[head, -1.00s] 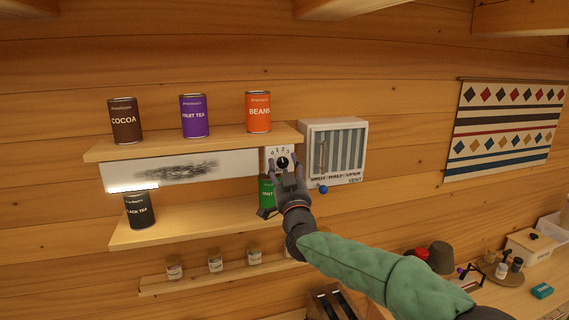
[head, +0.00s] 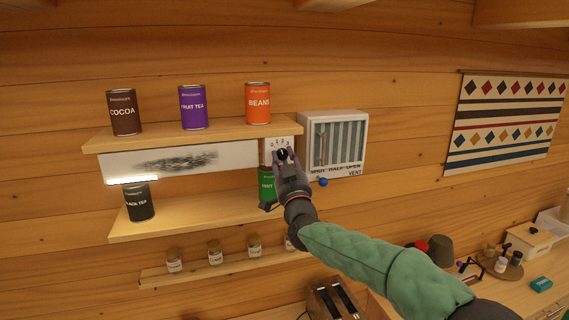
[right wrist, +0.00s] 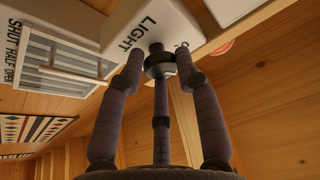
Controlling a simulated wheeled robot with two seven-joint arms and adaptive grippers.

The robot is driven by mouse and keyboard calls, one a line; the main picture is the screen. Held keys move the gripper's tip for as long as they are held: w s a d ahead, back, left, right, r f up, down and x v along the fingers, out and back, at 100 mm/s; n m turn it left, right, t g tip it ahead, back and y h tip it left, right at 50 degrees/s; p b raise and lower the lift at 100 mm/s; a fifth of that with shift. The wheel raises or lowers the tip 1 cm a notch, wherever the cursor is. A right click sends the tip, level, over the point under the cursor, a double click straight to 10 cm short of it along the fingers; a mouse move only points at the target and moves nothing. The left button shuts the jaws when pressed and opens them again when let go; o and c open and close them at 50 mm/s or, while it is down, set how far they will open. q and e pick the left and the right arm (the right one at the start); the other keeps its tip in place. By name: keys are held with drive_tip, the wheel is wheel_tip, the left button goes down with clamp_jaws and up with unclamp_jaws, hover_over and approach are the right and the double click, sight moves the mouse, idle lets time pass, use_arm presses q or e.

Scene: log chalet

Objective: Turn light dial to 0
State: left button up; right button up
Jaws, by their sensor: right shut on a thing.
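The light dial (head: 282,154) is a small black knob on a white panel (head: 271,145) marked with numbers, fixed to the wall at the right end of the upper shelf. In the right wrist view the dial (right wrist: 158,62) sits below the word LIGHT on the panel (right wrist: 150,22). My right gripper (head: 284,164) is shut on the dial, its fingers around the knob; they also show in the right wrist view (right wrist: 160,75). The pointer's exact number is too small to tell. A strip under the upper shelf glows at its left end. My left gripper is not in view.
A white vent box (head: 336,140) with a blue knob (head: 323,182) hangs just right of the dial. A green tin (head: 266,183) stands close below it on the lower shelf (head: 180,220). Cocoa, fruit tea and beans tins stand on the upper shelf (head: 220,134).

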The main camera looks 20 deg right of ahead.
drive_tip(key=n+y+b, duration=0.1)
drive_tip(key=n+b, duration=0.1)
drive_tip(key=n+y+b, duration=0.1)
drive_tip(key=b, duration=0.1)
drive_tip(key=n+y+b, duration=0.1)
drive_tip(key=n, duration=0.1)
drive_tip(key=shift+s+d+r+n+b, duration=0.15)
drive_tip(key=shift+d+r+n+b, duration=0.15)
drive_tip(key=shift+b, duration=0.1)
drive_tip(key=shift+r+n+y+b, duration=0.25)
drive_tip(key=shift+n+y+b, duration=0.5)
drive_tip(key=shift+n, duration=0.45)
drive_tip(key=shift+r, duration=0.1)
drive_tip(key=o, duration=1.1)
drive_tip(key=shift+a+f, duration=0.2)
drive_tip(key=shift+a, duration=0.05)
drive_tip(key=shift+f, duration=0.1)
drive_tip(key=shift+f, duration=0.1)
